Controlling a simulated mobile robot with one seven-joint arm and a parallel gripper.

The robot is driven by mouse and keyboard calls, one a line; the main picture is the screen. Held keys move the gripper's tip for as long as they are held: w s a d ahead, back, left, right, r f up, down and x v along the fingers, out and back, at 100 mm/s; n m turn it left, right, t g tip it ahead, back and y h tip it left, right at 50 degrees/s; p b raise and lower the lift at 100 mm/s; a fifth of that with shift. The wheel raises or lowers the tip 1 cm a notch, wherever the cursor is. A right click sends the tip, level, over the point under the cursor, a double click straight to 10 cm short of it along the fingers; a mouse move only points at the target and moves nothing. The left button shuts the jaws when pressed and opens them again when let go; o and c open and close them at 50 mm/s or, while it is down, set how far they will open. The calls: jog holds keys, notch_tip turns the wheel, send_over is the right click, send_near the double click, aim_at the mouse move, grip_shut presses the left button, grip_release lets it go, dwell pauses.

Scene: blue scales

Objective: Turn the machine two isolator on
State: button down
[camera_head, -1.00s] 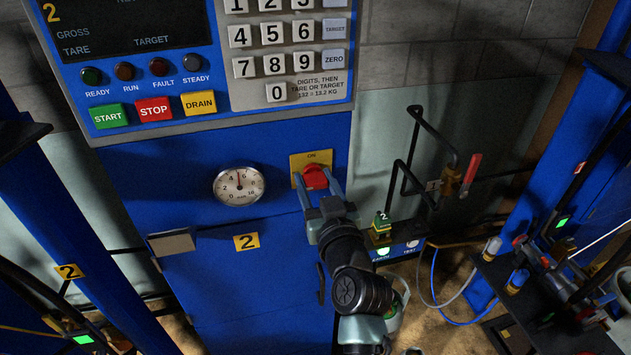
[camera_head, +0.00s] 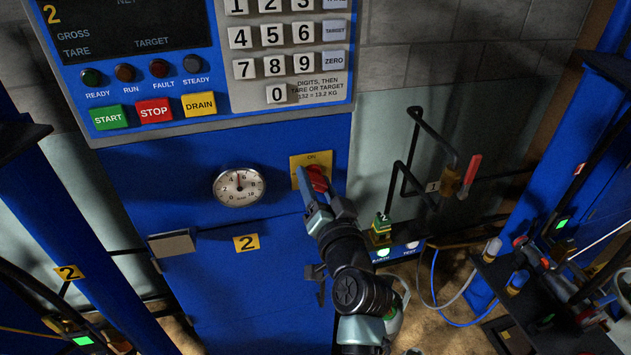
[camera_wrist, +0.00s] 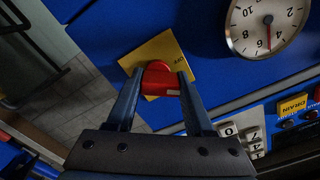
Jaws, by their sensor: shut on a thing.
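The machine two isolator is a red rotary knob (camera_head: 318,178) on a yellow plate (camera_head: 299,160) marked ON at its top. It is mounted on the blue cabinet front (camera_head: 270,290), right of the round gauge. My gripper (camera_head: 316,182) is shut on the red knob, one finger on each side. In the wrist view the knob (camera_wrist: 158,76) sits between the two fingertips (camera_wrist: 160,82) of my gripper, in front of the yellow plate (camera_wrist: 140,58). The fingers hide part of the knob and plate in the head view.
Above is a control panel with keypad (camera_head: 285,50) and START (camera_head: 109,116), STOP and DRAIN buttons. A pressure gauge (camera_head: 239,187) is to the left. A red-handled valve (camera_head: 470,172) and black pipes stand right.

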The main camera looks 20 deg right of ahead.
jog(key=m+p, duration=0.1)
jog(key=m, duration=0.4)
jog(key=shift+m, duration=0.4)
jog(key=m+p, duration=0.2)
jog(key=m, duration=0.3)
jog(key=shift+d, duration=0.1)
jog(key=shift+c, duration=1.4)
grip_release()
jog(key=s+b, duration=0.2)
jog(key=s, duration=1.1)
jog(key=shift+r, duration=0.1)
